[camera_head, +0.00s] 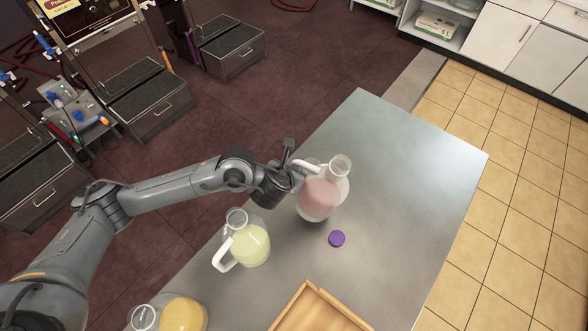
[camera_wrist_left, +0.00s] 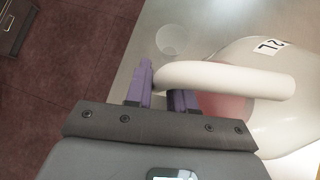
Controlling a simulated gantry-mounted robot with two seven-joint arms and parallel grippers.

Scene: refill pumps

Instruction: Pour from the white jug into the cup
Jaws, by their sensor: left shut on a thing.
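A clear jug with a white handle and pinkish liquid (camera_head: 318,199) is over the steel table. Its round mouth points up and to the right, and I cannot tell whether its base touches the table. My left gripper (camera_head: 287,172) is shut on the handle from the left. In the left wrist view, the purple fingers of the gripper (camera_wrist_left: 163,92) are on either side of the white handle (camera_wrist_left: 230,80), with the jug body (camera_wrist_left: 265,75) on the right. I cannot make out a cup. My right gripper is not in view.
A jug of pale yellow liquid (camera_head: 249,246) stands left of the held jug, and an orange-yellow one (camera_head: 184,313) is at the bottom edge. A purple lid (camera_head: 337,238) and a wooden tray (camera_head: 293,308) are nearby. The table's right side (camera_head: 410,180) is clear.

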